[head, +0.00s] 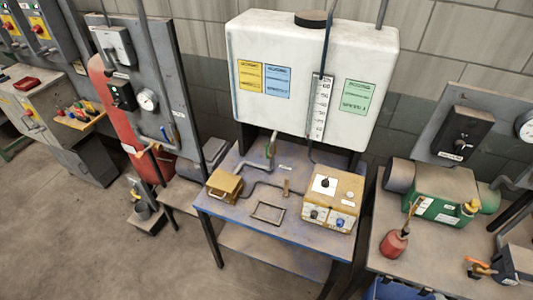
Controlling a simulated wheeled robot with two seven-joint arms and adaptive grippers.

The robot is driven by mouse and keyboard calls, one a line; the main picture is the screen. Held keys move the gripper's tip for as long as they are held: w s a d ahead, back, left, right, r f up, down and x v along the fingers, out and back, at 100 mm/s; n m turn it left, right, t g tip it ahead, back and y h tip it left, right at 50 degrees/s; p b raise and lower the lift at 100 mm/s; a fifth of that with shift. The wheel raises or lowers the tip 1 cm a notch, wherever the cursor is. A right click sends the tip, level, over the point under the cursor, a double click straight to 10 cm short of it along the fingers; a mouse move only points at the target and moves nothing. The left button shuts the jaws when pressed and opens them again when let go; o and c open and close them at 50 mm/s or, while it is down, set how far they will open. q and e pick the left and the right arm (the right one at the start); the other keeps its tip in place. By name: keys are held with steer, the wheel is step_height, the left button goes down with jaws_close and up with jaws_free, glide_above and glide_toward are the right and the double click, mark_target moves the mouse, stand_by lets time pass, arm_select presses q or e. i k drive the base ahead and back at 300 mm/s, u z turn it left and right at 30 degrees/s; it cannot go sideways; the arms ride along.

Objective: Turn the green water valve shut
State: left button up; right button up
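A green valve handle (271,145) stands upright at the back of the blue worktable (215,201), just below the white tank (309,79). It looks like a narrow lever on a grey pipe (255,165) that runs down and left. It is small in the head view, so I cannot tell whether the valve is open or shut. Neither of my grippers is in view.
The blue table also bears a tan box (225,186), an empty frame (268,212) and a control box with knobs (332,199). To the right, a second bench holds a green machine (440,190) and a red oil can (393,243). The floor at lower left is clear.

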mark_target(267, 152)
steer(key=u, duration=2)
steer(key=i, duration=2.8)
steer(key=z, duration=3.75)
